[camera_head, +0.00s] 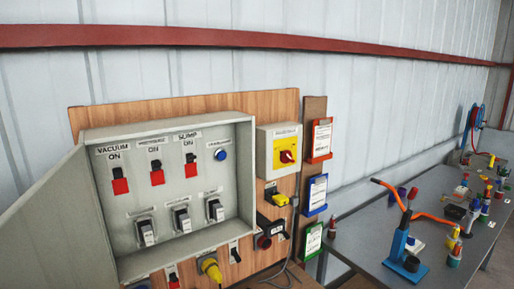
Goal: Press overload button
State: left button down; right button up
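A round blue button (221,155) sits at the upper right inside an open grey control box (185,129). The small label above it is too blurred to read with certainty; it is the only button of this kind in the box. It is unobstructed. Neither of my grippers shows in the head view.
The box door (62,232) stands open to the left. A yellow box with a red rotary switch (286,156) is on the wooden board (290,105), right of the control box. Clipboards (317,190) hang beside it. A grey table (365,232) with tools and bottles stands at right.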

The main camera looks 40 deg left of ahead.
aim_at(221, 155)
jog(key=i+u, duration=0.2)
jog(key=i, duration=0.35)
jog(key=i+l+u, duration=0.1)
jog(key=i+u, duration=0.15)
jog(key=u, duration=0.2)
